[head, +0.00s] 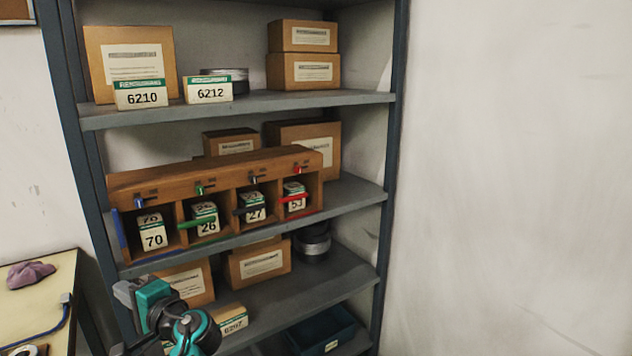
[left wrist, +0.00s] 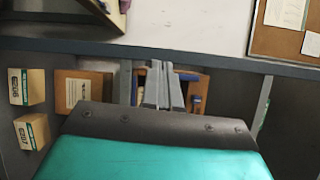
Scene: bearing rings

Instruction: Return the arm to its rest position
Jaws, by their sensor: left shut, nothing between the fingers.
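My left gripper (head: 124,291) is in front of the shelf unit at the lower left of the head view, below the wooden rack. In the left wrist view its two grey fingers (left wrist: 163,86) are together with nothing between them. Part of my teal left arm (head: 193,331) shows at the bottom of the head view. The head view does not show the fingertips clearly. My right gripper is in neither view.
The wooden rack (head: 215,173) on the middle shelf holds small numbered boxes in its compartments. The grey shelf unit (head: 245,107) carries cardboard boxes (head: 261,263) and a dark blue bin (head: 322,332). A table (head: 52,274) with a purple cloth (head: 30,274) stands at left.

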